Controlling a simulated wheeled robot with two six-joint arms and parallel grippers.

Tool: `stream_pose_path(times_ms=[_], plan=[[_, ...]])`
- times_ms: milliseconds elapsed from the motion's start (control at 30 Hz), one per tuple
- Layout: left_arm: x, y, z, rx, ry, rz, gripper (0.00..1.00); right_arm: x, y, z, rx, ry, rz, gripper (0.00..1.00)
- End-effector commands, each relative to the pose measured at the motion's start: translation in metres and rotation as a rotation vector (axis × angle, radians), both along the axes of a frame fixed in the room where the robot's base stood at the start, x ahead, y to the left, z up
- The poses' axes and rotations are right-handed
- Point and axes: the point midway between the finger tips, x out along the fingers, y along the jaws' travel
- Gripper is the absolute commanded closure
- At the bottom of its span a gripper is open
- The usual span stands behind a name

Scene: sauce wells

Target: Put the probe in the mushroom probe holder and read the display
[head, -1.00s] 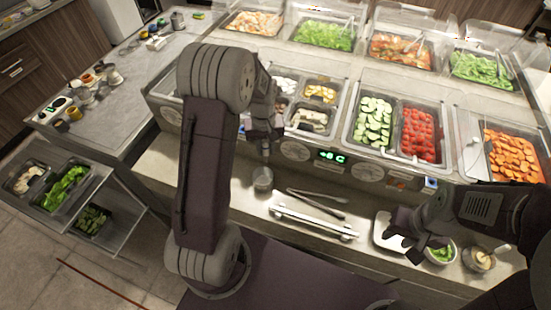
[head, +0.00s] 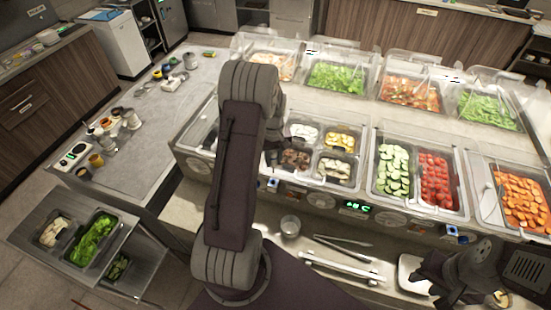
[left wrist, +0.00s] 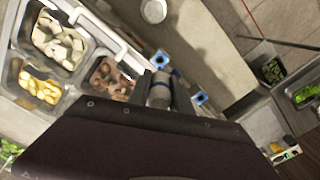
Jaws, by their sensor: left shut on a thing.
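My left gripper (left wrist: 160,90) is shut on a grey cylindrical probe (left wrist: 160,97) with a bluish band, seen in the left wrist view. Two blue square holders show there, one just beyond the gripper (left wrist: 160,58) and one to its right (left wrist: 201,98). I cannot tell which is the mushroom one. In the head view my left arm mostly hides this gripper, over the left end of the counter. The green-lit display (head: 357,206) on the counter front appears to read 8 C; its first character is unclear. My right gripper (head: 440,280) is dark, at the lower right; its jaws are unclear.
Food pans fill the counter: cucumber (head: 393,170), tomato (head: 434,180), carrot (head: 523,200). Clear covers stand above them. On the front ledge lie a small metal cup (head: 290,226), tongs (head: 340,244) and a white tray (head: 410,268). Another blue holder (head: 452,230) is at right.

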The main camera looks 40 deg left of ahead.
Motion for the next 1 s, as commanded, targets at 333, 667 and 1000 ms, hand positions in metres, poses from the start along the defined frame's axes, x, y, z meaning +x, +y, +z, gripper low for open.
stream_pose_path(times_ms=[333,667,1000], plan=[[0.0,0.0,-0.039,0.0,0.0,-0.001,1.0,0.0,0.0,-0.033,0.0,0.0,0.0,0.64],[0.0,0.0,-0.055,0.0,0.0,-0.001,1.0,0.0,0.0,-0.045,0.0,0.0,0.0,0.64],[0.0,-0.002,-0.055,0.0,0.0,-0.001,1.0,0.0,0.0,-0.043,0.0,0.0,0.0,0.64]])
